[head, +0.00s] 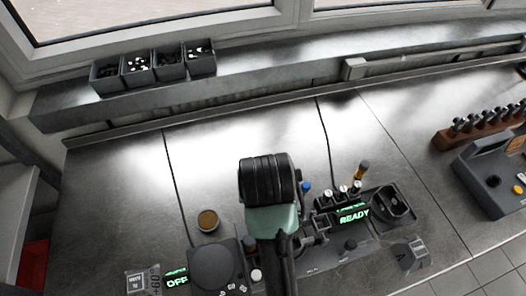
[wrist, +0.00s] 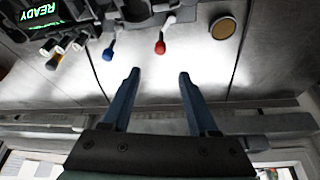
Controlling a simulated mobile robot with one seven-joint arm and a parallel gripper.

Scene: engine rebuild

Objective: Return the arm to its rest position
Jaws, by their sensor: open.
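My gripper (wrist: 158,74) shows in the wrist view with its two blue fingers apart and nothing between them. It is over the metal workbench (wrist: 245,75), and the fingers touch nothing that I can see. In the head view my arm rises in the middle of the picture, with a black ribbed section above a green one. The fingers cannot be made out there.
A lit READY station (head: 354,213) is right of my arm; a dark round device with an OFF display (head: 177,281) is at lower left. A brown-topped round tin (head: 208,220) stands near. Small bins (head: 138,69) line the back ledge. The bench's back left is clear.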

